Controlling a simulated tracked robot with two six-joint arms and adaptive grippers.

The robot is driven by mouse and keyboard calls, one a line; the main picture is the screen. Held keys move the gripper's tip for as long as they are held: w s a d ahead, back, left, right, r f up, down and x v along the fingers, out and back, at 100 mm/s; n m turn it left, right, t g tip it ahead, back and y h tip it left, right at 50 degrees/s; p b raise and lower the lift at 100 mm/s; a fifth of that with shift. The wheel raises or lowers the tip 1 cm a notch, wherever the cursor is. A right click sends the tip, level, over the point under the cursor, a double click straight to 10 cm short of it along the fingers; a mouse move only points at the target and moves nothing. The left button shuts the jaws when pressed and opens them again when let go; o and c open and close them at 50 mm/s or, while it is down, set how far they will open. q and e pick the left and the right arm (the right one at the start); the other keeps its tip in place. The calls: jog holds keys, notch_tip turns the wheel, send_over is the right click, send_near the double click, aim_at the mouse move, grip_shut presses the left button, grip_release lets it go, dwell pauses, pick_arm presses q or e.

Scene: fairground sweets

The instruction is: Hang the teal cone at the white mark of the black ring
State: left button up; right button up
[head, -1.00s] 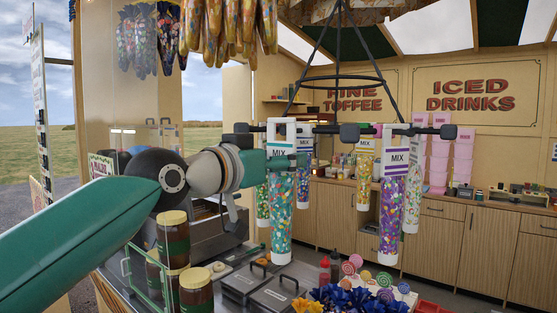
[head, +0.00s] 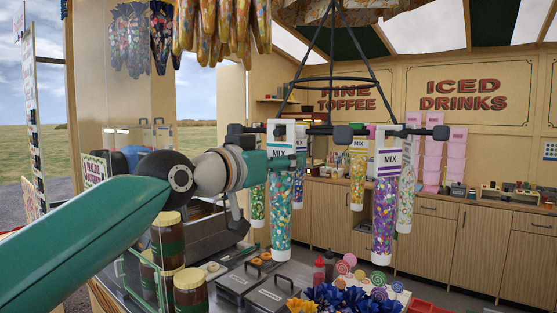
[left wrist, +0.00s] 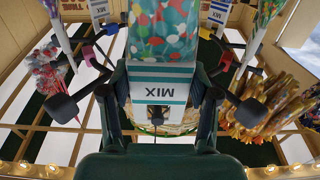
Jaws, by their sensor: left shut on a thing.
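The teal cone (head: 281,222), a clear sleeve of mixed sweets with a white MIX header, hangs upright from my left gripper (head: 279,163), which is shut on it at the header. In the left wrist view the teal cone (left wrist: 162,35) sits between the two fingers (left wrist: 160,90). The black ring (head: 338,80) hangs on rods, with black-knobbed pegs below. The white header frame stands level with the left-hand pegs and overlaps them; I cannot tell whether it encloses one. I cannot make out the white mark. The right gripper is not in view.
Purple (head: 383,220), yellow (head: 358,185), white (head: 405,185) and green (head: 257,205) cones hang close around the ring. Below are lollipops (head: 345,266), blue wrapped sweets (head: 340,299) and lidded jars (head: 190,290). Orange bags (head: 222,30) hang above the arm.

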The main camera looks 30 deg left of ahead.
pick_arm(q)
jog(key=shift+w, duration=0.2)
jog(key=shift+w+d+p, duration=0.1)
jog(key=shift+w+p, duration=0.2)
jog(key=shift+w, duration=0.55)
jog(key=shift+f+b, duration=0.35)
jog(key=shift+b, duration=0.05)
dwell(0.4)
jog(key=o, duration=1.1)
jog(key=shift+o, duration=0.2)
jog(key=shift+s, duration=0.1)
